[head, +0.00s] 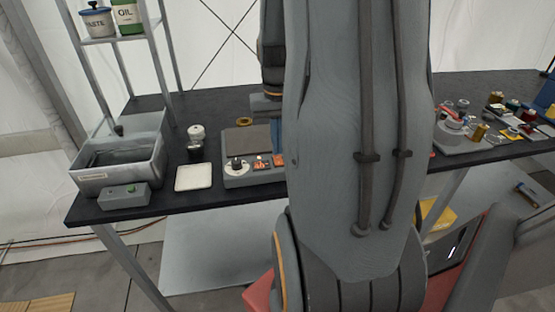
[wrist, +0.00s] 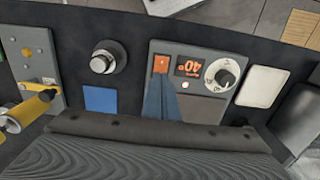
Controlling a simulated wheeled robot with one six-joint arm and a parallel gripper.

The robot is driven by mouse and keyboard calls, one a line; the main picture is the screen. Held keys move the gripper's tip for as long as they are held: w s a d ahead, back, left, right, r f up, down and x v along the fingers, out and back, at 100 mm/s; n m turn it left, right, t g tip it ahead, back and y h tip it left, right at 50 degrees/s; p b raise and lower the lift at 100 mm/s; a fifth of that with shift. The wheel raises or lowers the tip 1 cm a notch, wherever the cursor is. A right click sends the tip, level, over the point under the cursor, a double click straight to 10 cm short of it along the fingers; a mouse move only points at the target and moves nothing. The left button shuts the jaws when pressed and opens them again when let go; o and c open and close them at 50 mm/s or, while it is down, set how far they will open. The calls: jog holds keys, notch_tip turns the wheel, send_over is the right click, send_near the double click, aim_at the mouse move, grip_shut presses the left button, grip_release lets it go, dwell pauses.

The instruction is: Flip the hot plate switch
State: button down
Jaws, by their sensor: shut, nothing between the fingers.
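The hot plate (wrist: 205,104) is a grey box with a round dial (wrist: 222,75), a lit orange display (wrist: 187,67) reading about 40, and an orange rocker switch (wrist: 161,64). In the head view the hot plate (head: 232,181) stands on the black table, partly hidden by my arm. My gripper (wrist: 162,84) is shut and empty. Its blue fingers point at the switch in the wrist view, with the tips just below it. I cannot tell whether they touch the panel. In the head view only a sliver of blue finger shows beside my arm.
A white square pad (head: 194,177) and a dark jar with a white lid (head: 196,133) stand left of the hot plate. A grey basin (head: 90,176) and a small control box (head: 124,195) are at the table's left end.

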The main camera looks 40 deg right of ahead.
jog(key=shift+f, duration=0.7)
dwell(0.3)
notch_tip(320, 180, up, 7)
jog(key=p, duration=0.6)
dwell(0.3)
dwell(0.4)
jog(key=s+a+f+n+b, duration=0.1)
jog(key=a+n, duration=0.1)
jog(key=a, duration=0.6)
jog(key=a+f+n+t+b, duration=0.1)
jog(key=a+n, duration=0.1)
jog(key=a, duration=0.6)
jog(key=s+a+f+n+b, duration=0.1)
jog(key=a+n+b, duration=0.1)
jog(key=a, duration=0.6)
jog(key=shift+s+a+f, duration=0.25)
jog(key=shift+s, duration=0.1)
